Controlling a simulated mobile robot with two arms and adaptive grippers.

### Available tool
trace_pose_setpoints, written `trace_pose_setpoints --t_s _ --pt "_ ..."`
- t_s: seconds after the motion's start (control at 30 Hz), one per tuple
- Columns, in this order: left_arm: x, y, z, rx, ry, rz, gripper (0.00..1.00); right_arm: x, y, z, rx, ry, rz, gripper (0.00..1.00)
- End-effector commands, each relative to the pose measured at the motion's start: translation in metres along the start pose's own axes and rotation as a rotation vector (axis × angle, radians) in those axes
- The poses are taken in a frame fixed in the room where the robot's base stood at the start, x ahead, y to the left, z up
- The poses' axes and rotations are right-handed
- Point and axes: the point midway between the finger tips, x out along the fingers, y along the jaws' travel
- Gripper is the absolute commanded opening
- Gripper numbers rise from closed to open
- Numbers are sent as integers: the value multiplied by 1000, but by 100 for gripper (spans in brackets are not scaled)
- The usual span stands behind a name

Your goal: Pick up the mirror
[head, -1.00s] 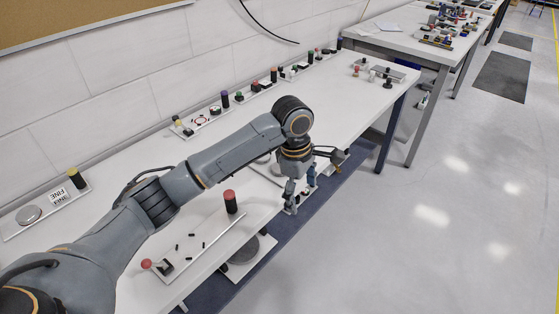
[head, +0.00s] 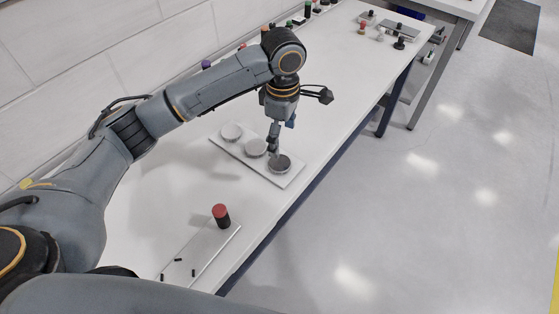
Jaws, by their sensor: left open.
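A pale fixture plate (head: 285,180) lies on the white table and carries three round discs in a row. The far disc (head: 231,131) and the middle disc (head: 255,148) look light. The near disc (head: 280,164) has a darker top and may be the mirror, but I cannot tell for sure. My left gripper (head: 274,148) points down, open, with its fingertips just above or at the far edge of the near disc. I cannot tell whether they touch it. The fingers partly hide the space between the middle and near discs. My right gripper is not in view.
A black cylinder with a red top (head: 221,216) stands on another plate (head: 205,252) with small black pegs. More fixtures, including a plate (head: 398,33), stand at the far end. The white table (head: 335,95) is clear right of the gripper; its edge drops to the floor.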

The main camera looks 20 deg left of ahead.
Motion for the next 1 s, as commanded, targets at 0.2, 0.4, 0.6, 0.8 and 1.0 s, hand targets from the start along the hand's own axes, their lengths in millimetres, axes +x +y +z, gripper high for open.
trace_pose_setpoints --t_s 0.2,0.4,0.6,0.8,1.0 --pt "30 0 -1 -3 2 -1 83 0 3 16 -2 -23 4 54" --pt "45 -3 -2 -2 3 -2 83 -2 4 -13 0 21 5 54" --pt "75 -8 -3 -2 2 -1 83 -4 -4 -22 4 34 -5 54" --pt "86 -8 -3 -1 1 1 83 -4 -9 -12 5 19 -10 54" --pt "86 -8 -3 -1 1 1 74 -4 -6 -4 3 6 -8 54"
